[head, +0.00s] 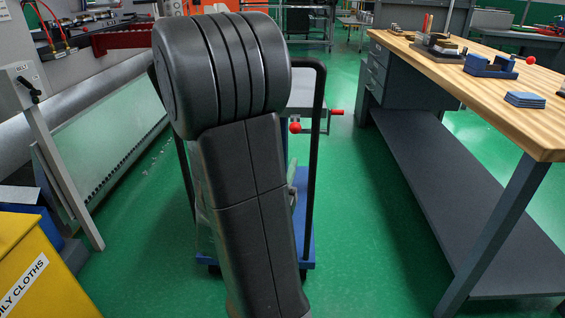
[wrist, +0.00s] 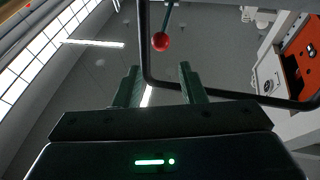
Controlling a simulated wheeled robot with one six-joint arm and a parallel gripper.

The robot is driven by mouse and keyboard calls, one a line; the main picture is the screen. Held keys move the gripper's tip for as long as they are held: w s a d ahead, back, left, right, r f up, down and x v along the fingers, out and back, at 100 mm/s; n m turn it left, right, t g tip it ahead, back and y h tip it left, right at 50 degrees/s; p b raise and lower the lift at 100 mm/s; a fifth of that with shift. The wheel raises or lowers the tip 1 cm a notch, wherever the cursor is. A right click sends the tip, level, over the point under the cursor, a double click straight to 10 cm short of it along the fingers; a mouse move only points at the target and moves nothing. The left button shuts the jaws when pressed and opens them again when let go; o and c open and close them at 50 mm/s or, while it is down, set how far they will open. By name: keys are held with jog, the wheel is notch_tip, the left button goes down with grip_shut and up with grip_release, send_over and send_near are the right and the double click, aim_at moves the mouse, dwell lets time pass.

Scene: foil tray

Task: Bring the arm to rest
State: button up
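My arm (head: 240,150) rises in the middle of the head view, its dark links blocking much of the trolley behind. My gripper (wrist: 159,68) shows in the wrist view with its two dark fingers apart and nothing between them. The wrist view looks up past the fingers to the ceiling and windows. I cannot make out the gripper in the head view. No foil tray can be made out in either view.
A trolley with a black handle (head: 319,120) and blue base stands behind my arm. A red ball knob (head: 295,127) is beside it; one shows in the wrist view (wrist: 161,42). A wooden workbench (head: 480,85) is right, a yellow bin (head: 50,270) lower left. Green floor (head: 370,220) lies between.

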aim_at(293, 132)
jog(key=x, duration=1.4)
jog(key=shift+a, duration=0.1)
jog(key=v, duration=1.4)
jog(key=x, duration=1.4)
jog(key=shift+w+r, duration=0.1)
jog(key=shift+r, duration=0.2)
jog(key=shift+w+r+p, duration=0.1)
jog(key=shift+r+p, duration=0.45)
jog(key=shift+p, duration=0.7)
jog(key=p, duration=0.2)
jog(key=r+p, duration=0.1)
jog(key=p, duration=0.1)
jog(key=shift+w+r, duration=0.2)
jog(key=shift+w, duration=0.15)
jog(key=w+r+g+p, duration=0.1)
jog(key=g+p, duration=0.1)
jog(key=p, duration=0.5)
jog(key=w+r+n+g+y+p, duration=0.1)
jog(key=g+p, duration=0.1)
jog(key=p, duration=0.5)
jog(key=shift+w+r+y+p, duration=0.1)
jog(key=shift+y+p, duration=0.2)
